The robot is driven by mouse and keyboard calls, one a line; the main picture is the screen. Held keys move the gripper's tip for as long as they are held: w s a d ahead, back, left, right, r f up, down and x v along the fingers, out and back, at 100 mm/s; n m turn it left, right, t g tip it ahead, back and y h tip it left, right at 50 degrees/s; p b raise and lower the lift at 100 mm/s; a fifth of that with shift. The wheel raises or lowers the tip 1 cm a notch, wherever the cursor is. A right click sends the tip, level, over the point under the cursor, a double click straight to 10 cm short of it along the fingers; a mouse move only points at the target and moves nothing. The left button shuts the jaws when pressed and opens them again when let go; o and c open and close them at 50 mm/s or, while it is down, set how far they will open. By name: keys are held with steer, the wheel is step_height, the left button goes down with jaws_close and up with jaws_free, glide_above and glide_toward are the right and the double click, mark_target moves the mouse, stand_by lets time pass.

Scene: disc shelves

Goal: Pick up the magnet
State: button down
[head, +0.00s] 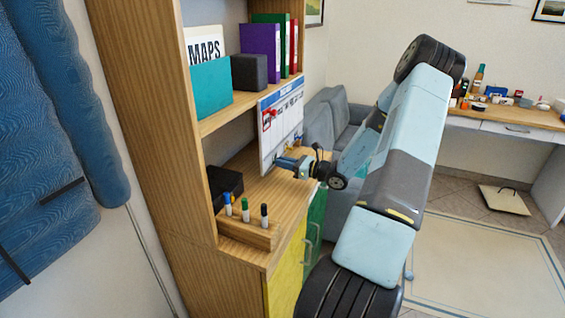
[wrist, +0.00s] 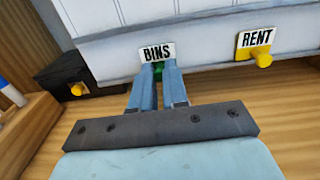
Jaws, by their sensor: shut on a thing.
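My gripper (wrist: 158,72) is shut on a small green magnet (wrist: 158,69) at the lower edge of a white BINS card (wrist: 157,52). The card lies against the white calendar board, or very close to it; I cannot tell whether the magnet still touches the board. In the head view my gripper (head: 279,161) reaches leftward to the lower part of the calendar board (head: 285,118), and the green magnet cannot be made out there. A yellow magnet (wrist: 262,60) sits on a yellow RENT card (wrist: 252,40) to the right. A red magnet (head: 267,123) is higher on the board.
The board stands on a wooden shelf unit (head: 151,120). A black box (head: 225,184) is left of my gripper. A wooden pen holder (head: 247,230) with several markers stands at the front. Binders, a teal file and a dark cube (head: 249,71) fill the upper shelf.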

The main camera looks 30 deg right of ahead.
mark_target(274, 144)
steer(key=r, duration=0.6)
steer(key=shift+s+d+r, duration=0.2)
steer(key=shift+s+r, duration=0.1)
steer(key=shift+r, duration=0.05)
steer(key=v, duration=1.9)
steer(key=shift+d, duration=0.1)
